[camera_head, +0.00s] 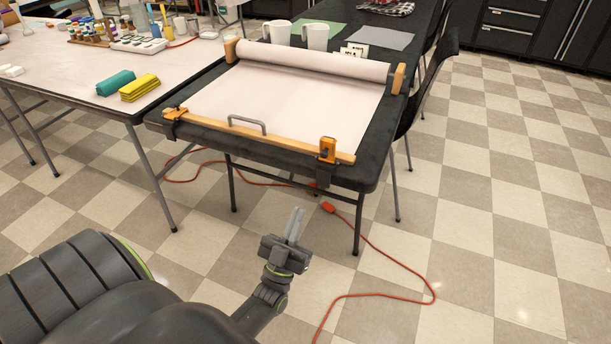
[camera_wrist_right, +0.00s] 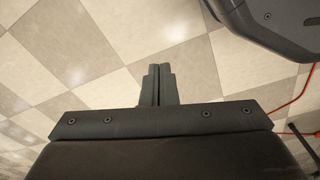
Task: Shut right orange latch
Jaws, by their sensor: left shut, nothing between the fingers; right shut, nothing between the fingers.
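The right orange latch (camera_head: 327,149) is on the right end of a wooden bar (camera_head: 258,134) at the front edge of the black table. It stands up above the bar. The left orange latch (camera_head: 176,114) at the bar's other end lies lower and flatter. My left gripper (camera_head: 297,212) is shut and empty, in front of the table and below the right latch in the picture, apart from it. My right gripper (camera_wrist_right: 158,68) is shut and empty, with checkered floor behind it. It does not show in the head view, and no latch shows in the right wrist view.
A paper roll (camera_head: 310,61) lies across the back of the black table (camera_head: 370,165), with white mugs (camera_head: 277,31) behind it. A grey handle (camera_head: 247,124) rises from the bar. An orange cord (camera_head: 400,297) lies on the floor. A black chair (camera_head: 433,77) stands at the right.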

